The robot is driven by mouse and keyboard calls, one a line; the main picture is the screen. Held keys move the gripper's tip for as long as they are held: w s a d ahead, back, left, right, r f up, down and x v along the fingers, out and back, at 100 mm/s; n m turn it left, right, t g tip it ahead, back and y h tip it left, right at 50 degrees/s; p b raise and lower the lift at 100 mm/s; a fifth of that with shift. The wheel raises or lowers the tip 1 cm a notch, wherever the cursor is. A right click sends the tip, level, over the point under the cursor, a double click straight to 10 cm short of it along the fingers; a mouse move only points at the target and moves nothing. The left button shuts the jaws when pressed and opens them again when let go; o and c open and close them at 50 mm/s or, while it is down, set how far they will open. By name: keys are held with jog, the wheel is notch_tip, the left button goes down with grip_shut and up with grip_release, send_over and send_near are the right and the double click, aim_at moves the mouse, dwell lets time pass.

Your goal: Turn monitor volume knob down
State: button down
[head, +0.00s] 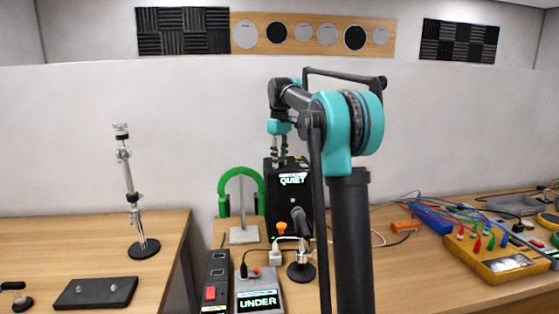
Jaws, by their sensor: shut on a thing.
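The monitor (272,205) is a black upright box on the middle table, with a lit display reading "QUIET" near its top. My gripper (279,160) points down at the top of the monitor, with its fingers close together there. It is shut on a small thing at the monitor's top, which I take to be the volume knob. The fingers hide the knob, so its shape and turn angle cannot be seen. My arm comes in from the right and hides what lies behind it.
Green headphones (224,200) hang on a stand left of the monitor. A microphone (299,219) stands in front of it. A power strip (216,283) and a grey box reading "UNDER" (260,300) lie nearer. A yellow meter box (497,265) and cables are at right.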

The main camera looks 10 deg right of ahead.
aim_at(279, 161)
dwell(0.4)
jog(key=c, duration=1.2)
grip_release()
jog(key=shift+r, duration=0.1)
notch_tip(279, 161, up, 12)
jog(key=shift+s, duration=0.1)
